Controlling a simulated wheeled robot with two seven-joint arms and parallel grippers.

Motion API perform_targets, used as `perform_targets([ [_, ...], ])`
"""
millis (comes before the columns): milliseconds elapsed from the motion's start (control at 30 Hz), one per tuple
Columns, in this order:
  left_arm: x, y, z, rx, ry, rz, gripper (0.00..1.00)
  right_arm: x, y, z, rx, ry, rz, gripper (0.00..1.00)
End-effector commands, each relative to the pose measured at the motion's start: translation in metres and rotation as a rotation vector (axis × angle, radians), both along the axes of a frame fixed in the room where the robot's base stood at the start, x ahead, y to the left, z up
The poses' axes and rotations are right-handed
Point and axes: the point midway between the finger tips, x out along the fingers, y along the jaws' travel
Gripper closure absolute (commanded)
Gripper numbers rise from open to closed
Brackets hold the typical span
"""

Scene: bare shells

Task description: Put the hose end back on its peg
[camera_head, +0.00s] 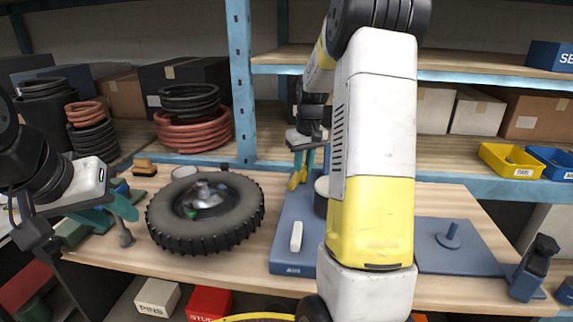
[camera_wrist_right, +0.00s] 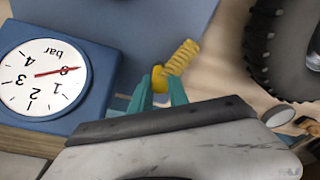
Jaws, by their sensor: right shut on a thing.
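The hose end is a yellow ribbed piece (camera_wrist_right: 180,60), seen at the tips of my right gripper's teal fingers in the right wrist view. My right gripper (camera_wrist_right: 157,92) is shut on it; in the head view the same gripper (camera_head: 304,164) and the yellow piece (camera_head: 296,181) are above the back left of a blue base (camera_head: 285,250). A blue upright peg (camera_head: 450,236) stands on a blue plate at the right, apart from the hose end. I cannot tell whether it is the hose's peg. My left gripper (camera_head: 112,209) is open and empty at the left.
A tyre (camera_head: 160,215) lies on the bench between my grippers. A pressure gauge (camera_wrist_right: 42,76) is beside my right gripper. A white handle (camera_head: 296,236) is on the blue base. My right arm hides the bench's middle. A dark-topped blue fixture (camera_head: 535,268) is at the right.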

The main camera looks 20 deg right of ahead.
Motion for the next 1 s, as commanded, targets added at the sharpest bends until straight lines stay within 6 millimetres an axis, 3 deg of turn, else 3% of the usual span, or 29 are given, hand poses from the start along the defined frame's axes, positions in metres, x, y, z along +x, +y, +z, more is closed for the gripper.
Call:
perform_targets([
  [233, 0.0, 0.0, 0.0, 0.0, 0.0, 0.0, 0.64, 0.0001, -0.0001, 0.0001, 0.0, 0.0, 0.0, 1.0],
  [267, 0.0, 0.0, 0.0, 0.0, 0.0, 0.0, 0.64, 0.0001, -0.0001, 0.0001, 0.0, 0.0, 0.0, 0.75],
  [367, 0.0, 0.0, 0.0, 0.0, 0.0, 0.0, 0.64, 0.0, -0.0001, 0.0002, 0.0, 0.0, 0.0, 0.56],
  [600, 0.0, 0.0, 0.0, 0.0, 0.0, 0.0, 0.64, 0.0, -0.0001, 0.0002, 0.0, 0.0, 0.0, 0.54],
  [733, 0.0, 0.0, 0.0, 0.0, 0.0, 0.0, 0.64, -0.0001, -0.0001, 0.0, 0.0, 0.0, 0.0, 0.28],
  [1000, 0.0, 0.0, 0.0, 0.0, 0.0, 0.0, 0.64, 0.0, -0.0001, 0.0001, 0.0, 0.0, 0.0, 0.27],
])
